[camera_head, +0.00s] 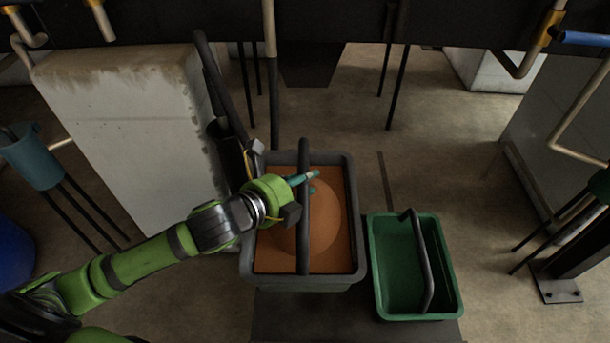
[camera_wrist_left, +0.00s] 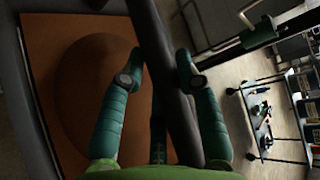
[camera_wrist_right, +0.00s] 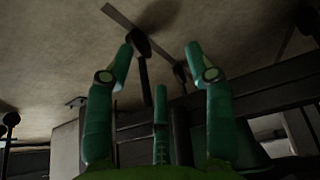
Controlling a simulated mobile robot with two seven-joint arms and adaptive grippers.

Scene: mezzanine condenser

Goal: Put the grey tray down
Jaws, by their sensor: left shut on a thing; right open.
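The grey tray (camera_head: 352,200) is a deep grey tub with a dark bar handle (camera_head: 304,225) over its middle and an orange-brown inside (camera_head: 335,250) with a round shape in it. My left gripper (camera_head: 305,181) is at the handle's far half, shut on it. In the left wrist view the handle (camera_wrist_left: 158,45) passes between the fingers (camera_wrist_left: 160,65). The tray looks level; its underside is hidden, so I cannot tell whether it touches the dark surface below. My right gripper (camera_wrist_right: 160,55) is open and empty in the right wrist view.
A green tray (camera_head: 398,312) with a dark handle stands close to the right of the grey tray. A dark flat surface (camera_head: 300,322) shows below both. A pale concrete block (camera_head: 130,130) stands at left. Dark thin legs and pipes stand behind; open floor (camera_head: 440,150) lies at right.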

